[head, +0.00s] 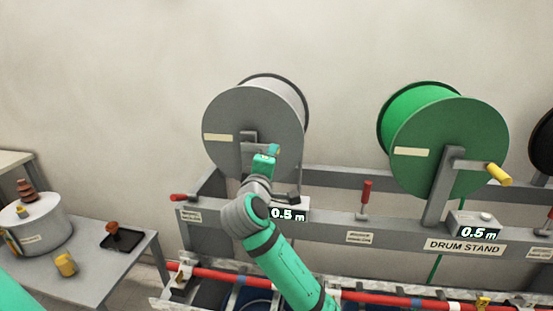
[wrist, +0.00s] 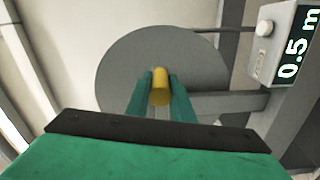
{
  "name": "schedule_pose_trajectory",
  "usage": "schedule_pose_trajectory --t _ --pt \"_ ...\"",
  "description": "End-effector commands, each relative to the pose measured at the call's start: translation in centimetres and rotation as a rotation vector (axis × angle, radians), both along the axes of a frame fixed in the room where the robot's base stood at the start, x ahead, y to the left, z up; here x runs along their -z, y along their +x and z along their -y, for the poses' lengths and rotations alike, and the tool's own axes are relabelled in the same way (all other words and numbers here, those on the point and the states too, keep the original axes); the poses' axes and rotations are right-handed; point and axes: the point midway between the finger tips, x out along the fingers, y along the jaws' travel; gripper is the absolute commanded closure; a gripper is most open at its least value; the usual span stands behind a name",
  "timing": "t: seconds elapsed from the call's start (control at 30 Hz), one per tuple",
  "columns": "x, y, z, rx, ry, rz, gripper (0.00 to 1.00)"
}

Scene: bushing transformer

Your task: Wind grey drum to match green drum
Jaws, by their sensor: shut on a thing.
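The grey drum (head: 230,118) hangs at the left of the drum stand, with a counter (head: 288,214) below it reading 0.5 m. The green drum (head: 450,140) hangs to its right, with a yellow crank handle (head: 498,174) and a counter (head: 478,230) also reading 0.5 m. My gripper (head: 272,150) is in front of the grey drum. In the wrist view, my gripper (wrist: 160,90) is shut on the yellow crank handle (wrist: 160,86) of the grey drum (wrist: 120,60), its fingers on both sides. My arm hides part of the grey drum's lower front.
The drum stand (head: 390,232) carries a red lever (head: 366,194) between the drums and another red lever (head: 180,197) at its left end. A black drum (head: 543,140) shows at the right edge. A side table (head: 105,275) with a grey pot-like device (head: 38,225) stands at left.

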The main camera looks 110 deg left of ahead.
Motion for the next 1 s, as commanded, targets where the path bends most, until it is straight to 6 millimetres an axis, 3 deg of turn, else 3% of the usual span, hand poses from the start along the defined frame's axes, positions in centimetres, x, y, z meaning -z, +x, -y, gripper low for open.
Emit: schedule_pose_trajectory --t 0.27,0.3,0.37,0.73,1.0 --pt "-0.1 -0.3 0.1 -0.008 0.003 0.001 1.0" --pt "-0.1 -0.3 0.1 -0.008 0.003 0.001 0.69" --pt "0.0 -0.3 0.1 -0.007 0.002 0.001 0.61" --pt "0.0 0.1 0.5 0.0 0.0 0.0 0.61" --pt "0.0 0.8 4.7 -0.003 0.002 -0.001 0.61"
